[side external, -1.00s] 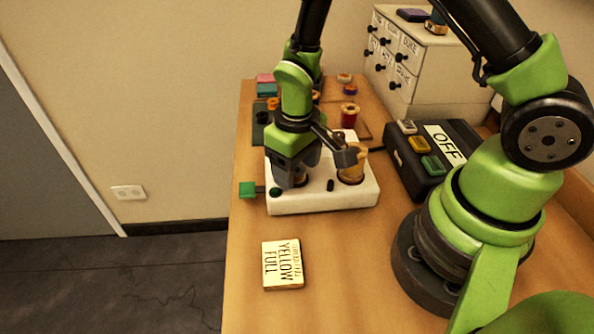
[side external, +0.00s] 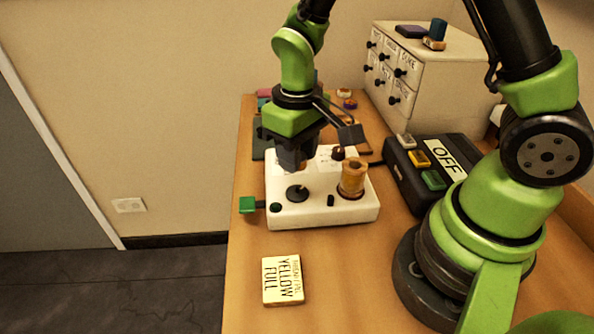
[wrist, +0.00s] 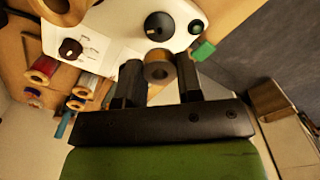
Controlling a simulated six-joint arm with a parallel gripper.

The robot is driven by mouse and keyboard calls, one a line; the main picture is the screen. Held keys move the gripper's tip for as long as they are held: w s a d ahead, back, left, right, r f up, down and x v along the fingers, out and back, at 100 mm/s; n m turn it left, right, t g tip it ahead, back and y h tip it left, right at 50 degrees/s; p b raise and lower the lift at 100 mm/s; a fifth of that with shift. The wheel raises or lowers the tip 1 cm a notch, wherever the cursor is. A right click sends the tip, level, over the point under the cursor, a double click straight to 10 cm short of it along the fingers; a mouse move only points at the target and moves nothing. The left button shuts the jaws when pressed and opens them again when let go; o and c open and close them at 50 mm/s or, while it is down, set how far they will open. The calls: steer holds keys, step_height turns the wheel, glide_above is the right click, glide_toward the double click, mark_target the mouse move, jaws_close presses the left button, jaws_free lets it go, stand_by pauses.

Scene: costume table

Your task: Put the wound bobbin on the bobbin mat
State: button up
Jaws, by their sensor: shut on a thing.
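My gripper (side external: 294,158) is shut on the wound bobbin, above the white winder (side external: 330,213). In the wrist view the bobbin (wrist: 159,67), a yellow-brown ring with a hole, sits between the two dark fingers. In the side view it is mostly hidden by the fingers. The bare dark winder spindle (side external: 297,193) is below the gripper, and it also shows in the wrist view (wrist: 158,25).
A tall yellow thread spool (side external: 352,178) stands on the winder's right side. A green lever (side external: 247,205) sticks out left. A black box marked OFF (side external: 432,168) and a drawer cabinet (side external: 425,85) stand right. A YELLOW FULL card (side external: 283,281) lies in front.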

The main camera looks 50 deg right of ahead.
steer(key=r, duration=0.3)
steer(key=shift+w+d+r, duration=0.1)
steer(key=shift+w+r, duration=0.15)
steer(key=shift+w, duration=0.1)
steer(key=w+d+f, duration=0.3)
steer(key=w+d, duration=0.3)
steer(key=w, duration=0.2)
steer(key=w+d+f, duration=0.2)
steer(key=w+d, duration=0.4)
steer(key=w, duration=0.1)
steer(key=f, duration=0.9)
steer(key=shift+w+f, duration=0.2)
steer(key=shift+f, duration=0.05)
steer(key=o, duration=0.9)
steer(key=shift+f, duration=0.15)
